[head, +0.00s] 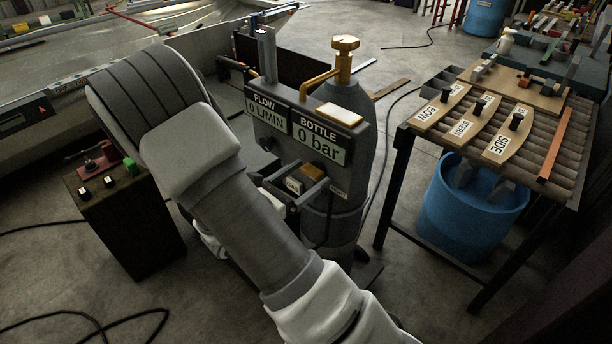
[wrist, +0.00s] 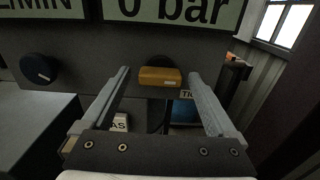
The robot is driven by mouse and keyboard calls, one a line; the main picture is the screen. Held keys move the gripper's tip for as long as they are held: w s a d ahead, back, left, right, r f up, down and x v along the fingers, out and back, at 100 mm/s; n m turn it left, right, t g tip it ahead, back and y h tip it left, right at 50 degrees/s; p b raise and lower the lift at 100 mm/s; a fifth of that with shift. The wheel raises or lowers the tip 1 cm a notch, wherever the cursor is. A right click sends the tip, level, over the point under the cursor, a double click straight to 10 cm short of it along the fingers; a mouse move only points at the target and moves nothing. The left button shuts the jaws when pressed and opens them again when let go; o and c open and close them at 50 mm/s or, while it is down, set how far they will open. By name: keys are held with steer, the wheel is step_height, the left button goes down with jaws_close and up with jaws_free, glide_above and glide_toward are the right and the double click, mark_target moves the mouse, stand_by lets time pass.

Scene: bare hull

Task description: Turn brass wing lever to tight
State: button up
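The brass wing lever (wrist: 160,77) is a small brass block, lying roughly level in the wrist view, on the front of the dark gauge panel. In the head view the lever (head: 313,172) shows below the BOTTLE display, partly behind my gripper. My gripper (head: 298,184) is open in front of the panel. In the wrist view its two fingers stand left and right of the lever, with a visible gap on each side. A part-hidden label ending in "AS" (wrist: 119,123) is lower left of the lever, and a label starting "TI" (wrist: 187,94) is at its right.
The BOTTLE display (head: 320,142) reads 0 bar and the FLOW display (head: 266,112) reads 0 L/MIN. A dark knob (wrist: 38,69) is on the panel at left. A grey cylinder (head: 352,185) stands behind the panel. A slatted table (head: 540,150) with labelled boards stands at right.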

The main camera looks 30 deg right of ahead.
steer(key=v, duration=1.7)
steer(key=shift+a, duration=0.15)
steer(key=shift+s, duration=0.1)
steer(key=s+d+r+m+g+y+p, duration=0.1)
steer(key=s+d+r+m+g+y, duration=0.7)
steer(key=m, duration=0.4)
steer(key=s+a+r+m+t+y+p, duration=0.1)
steer(key=s+r+m+t+y, duration=0.1)
steer(key=r+m+t+y, duration=0.1)
steer(key=s+a+r+m+t+y, duration=0.2)
steer(key=r+m+t+y, duration=0.2)
steer(key=r+m+y, duration=0.2)
steer(key=shift+s+a+r+m+p, duration=0.3)
steer(key=shift+s+r+m+p, duration=0.1)
steer(key=shift+r, duration=0.2)
